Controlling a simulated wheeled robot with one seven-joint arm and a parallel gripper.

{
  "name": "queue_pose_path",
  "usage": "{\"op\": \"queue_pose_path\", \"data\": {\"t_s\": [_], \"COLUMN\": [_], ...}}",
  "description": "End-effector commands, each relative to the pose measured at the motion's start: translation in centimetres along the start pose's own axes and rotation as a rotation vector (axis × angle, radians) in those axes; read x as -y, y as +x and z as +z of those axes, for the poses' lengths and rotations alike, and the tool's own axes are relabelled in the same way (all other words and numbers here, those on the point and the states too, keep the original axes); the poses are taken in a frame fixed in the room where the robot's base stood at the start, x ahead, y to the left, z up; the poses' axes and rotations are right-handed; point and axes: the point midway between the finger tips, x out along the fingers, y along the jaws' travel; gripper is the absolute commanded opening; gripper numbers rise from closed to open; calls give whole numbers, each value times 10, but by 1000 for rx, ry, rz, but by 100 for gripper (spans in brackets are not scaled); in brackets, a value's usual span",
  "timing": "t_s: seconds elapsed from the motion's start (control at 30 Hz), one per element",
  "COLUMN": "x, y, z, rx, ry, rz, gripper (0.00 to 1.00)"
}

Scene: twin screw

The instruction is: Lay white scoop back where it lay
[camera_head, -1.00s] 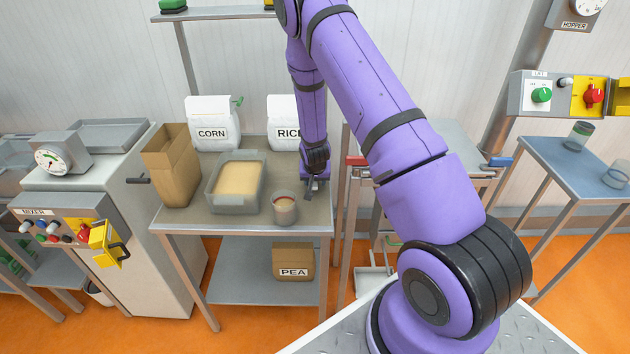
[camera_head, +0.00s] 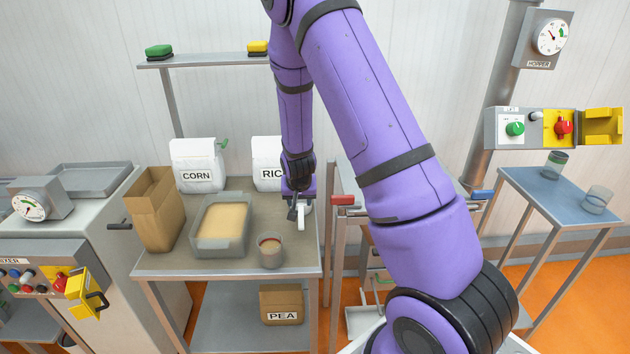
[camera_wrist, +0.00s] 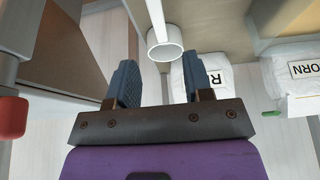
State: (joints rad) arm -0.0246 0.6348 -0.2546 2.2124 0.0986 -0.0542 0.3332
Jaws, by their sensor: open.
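The white scoop (camera_head: 301,218) shows at the right end of the steel table, just at my gripper (camera_head: 295,208). In the wrist view the scoop (camera_wrist: 165,51) has a round cup and a straight handle running up out of the picture. My gripper (camera_wrist: 160,82) is open there, its two dark fingers apart. The scoop's cup lies beyond and between the fingertips, with no finger visibly closed on it. Whether the scoop touches the tabletop cannot be told.
On the table (camera_head: 190,262) stand a brown paper bag (camera_head: 157,212), a grey tub of pale meal (camera_head: 221,226), a clear cup (camera_head: 270,252), a CORN bag (camera_head: 197,165) and a RICE bag (camera_head: 267,164). A frame with a red-ended handle (camera_head: 342,199) stands close to the right.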

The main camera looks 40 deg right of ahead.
Motion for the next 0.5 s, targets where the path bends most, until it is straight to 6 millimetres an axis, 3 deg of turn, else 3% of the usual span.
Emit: {"op": "queue_pose_path", "data": {"t_s": [0.27,0.5], "x": [17,20], "y": [-100,-193], "z": [-9,2], "rx": [9,17], "ry": [-48,-125], "rz": [-83,-152], "gripper": [46,46]}}
